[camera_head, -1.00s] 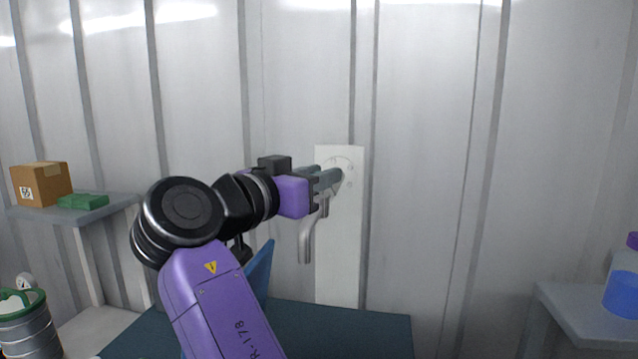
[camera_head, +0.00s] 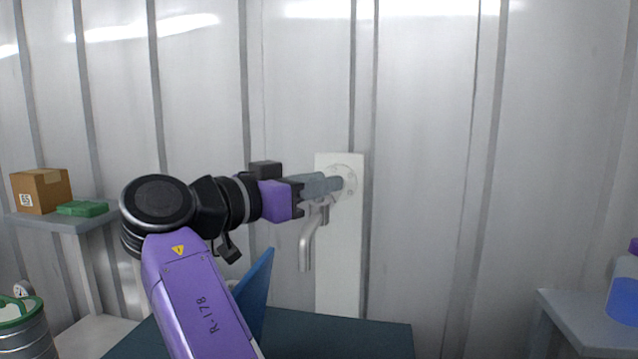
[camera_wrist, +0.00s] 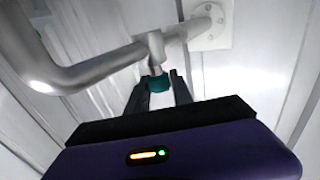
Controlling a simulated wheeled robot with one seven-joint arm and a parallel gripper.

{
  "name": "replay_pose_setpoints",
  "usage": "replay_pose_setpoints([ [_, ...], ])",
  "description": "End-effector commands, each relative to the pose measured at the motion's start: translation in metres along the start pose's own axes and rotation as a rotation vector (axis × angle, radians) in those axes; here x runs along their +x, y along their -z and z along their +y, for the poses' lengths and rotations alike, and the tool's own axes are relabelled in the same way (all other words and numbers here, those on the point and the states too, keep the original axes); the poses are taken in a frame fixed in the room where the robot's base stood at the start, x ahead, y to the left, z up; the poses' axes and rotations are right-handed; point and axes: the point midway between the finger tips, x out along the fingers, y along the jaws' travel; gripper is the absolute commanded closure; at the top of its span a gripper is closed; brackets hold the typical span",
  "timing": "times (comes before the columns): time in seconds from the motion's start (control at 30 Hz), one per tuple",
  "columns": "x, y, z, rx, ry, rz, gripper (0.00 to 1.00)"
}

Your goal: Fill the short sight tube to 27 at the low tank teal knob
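A silver tap (camera_head: 308,245) with a bent spout comes out of a white wall panel (camera_head: 338,290); its pipe (camera_wrist: 95,70) also shows large in the wrist view. A small teal knob (camera_wrist: 158,84) sits on a short stem of the tap. My gripper (camera_head: 335,184) reaches to the tap from the left, and its fingers hide the knob in the head view. In the wrist view my gripper (camera_wrist: 160,80) has its two fingertips on either side of the teal knob. I cannot tell whether they touch it. No sight tube or scale is visible.
A teal-dark table top (camera_head: 340,335) lies below the tap, with a blue panel (camera_head: 256,290) standing on the left. A left shelf holds a cardboard box (camera_head: 41,190) and a green item (camera_head: 82,208). A blue bottle (camera_head: 624,298) stands on the right shelf (camera_head: 580,325).

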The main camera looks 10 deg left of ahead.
Motion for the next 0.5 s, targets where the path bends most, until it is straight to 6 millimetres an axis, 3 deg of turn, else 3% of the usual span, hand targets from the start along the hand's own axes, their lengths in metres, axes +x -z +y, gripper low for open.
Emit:
replay_pose_setpoints([
  [0.03,0.0001,-0.0006,-0.0001,-0.001,0.000,-0.001,0.61],
  [0.1,0.0001,-0.0005,0.0000,-0.001,0.000,0.000,0.51],
  [0.5,-0.0075,-0.0011,-0.0005,0.000,0.001,0.001,0.51],
])
